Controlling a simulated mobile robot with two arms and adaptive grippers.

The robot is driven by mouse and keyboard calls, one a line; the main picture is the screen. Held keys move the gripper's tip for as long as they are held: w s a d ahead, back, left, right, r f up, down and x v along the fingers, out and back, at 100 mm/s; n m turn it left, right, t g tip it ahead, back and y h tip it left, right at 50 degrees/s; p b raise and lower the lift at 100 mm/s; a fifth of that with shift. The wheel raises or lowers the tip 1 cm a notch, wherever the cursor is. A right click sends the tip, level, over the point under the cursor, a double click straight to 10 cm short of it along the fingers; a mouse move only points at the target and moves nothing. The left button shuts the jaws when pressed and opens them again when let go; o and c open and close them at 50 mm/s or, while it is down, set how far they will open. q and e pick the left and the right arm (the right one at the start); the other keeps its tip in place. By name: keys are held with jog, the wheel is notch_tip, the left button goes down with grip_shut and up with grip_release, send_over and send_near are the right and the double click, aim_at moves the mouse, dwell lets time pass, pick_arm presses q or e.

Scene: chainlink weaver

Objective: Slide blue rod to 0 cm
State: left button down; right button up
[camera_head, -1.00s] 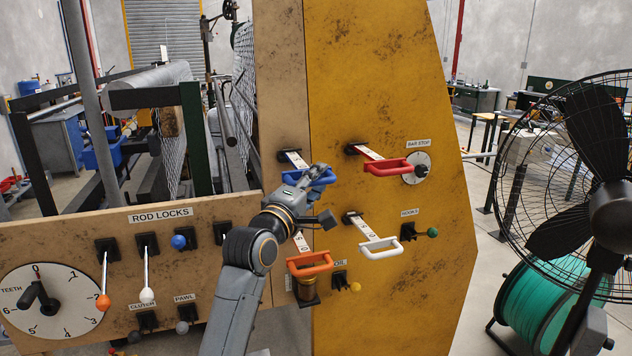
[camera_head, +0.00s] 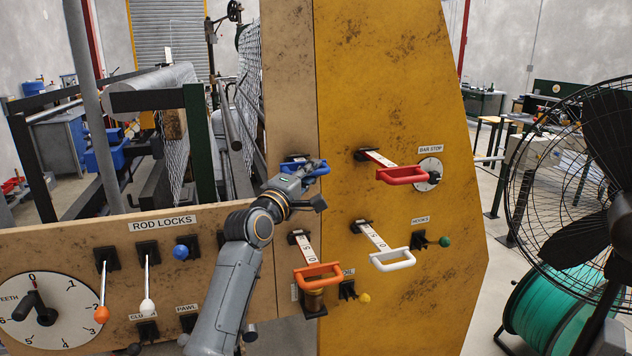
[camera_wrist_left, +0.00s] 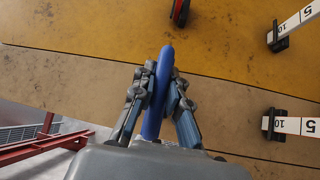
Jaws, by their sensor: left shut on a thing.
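The blue rod's handle (camera_head: 318,168) is at the upper left of the group of rods, close in front of its dark mount (camera_head: 292,163) on the panel. Hardly any of its scale strip shows. My left gripper (camera_head: 310,180) is at this handle, its arm coming up from below. In the left wrist view the two fingers (camera_wrist_left: 160,88) are shut on the blue handle (camera_wrist_left: 155,112), one on each side. Its mount is hidden in the left wrist view. My right gripper is not in view.
The red handle (camera_head: 402,175), white handle (camera_head: 393,260) and orange handle (camera_head: 319,275) stick out on scale strips to the right and below. Lock levers with orange (camera_head: 101,314) and white (camera_head: 147,307) knobs are on the left panel. A fan (camera_head: 590,200) stands at right.

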pick_arm(q)
jog(key=shift+w+a+r, duration=0.1)
jog(key=shift+a+r, duration=0.05)
jog(key=c, duration=1.3)
grip_release()
jog(key=shift+c, duration=0.2)
jog(key=shift+s, duration=0.2)
jog(key=v, duration=1.2)
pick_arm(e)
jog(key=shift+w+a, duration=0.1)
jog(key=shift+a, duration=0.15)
pick_arm(q)
jog(key=shift+w, duration=0.1)
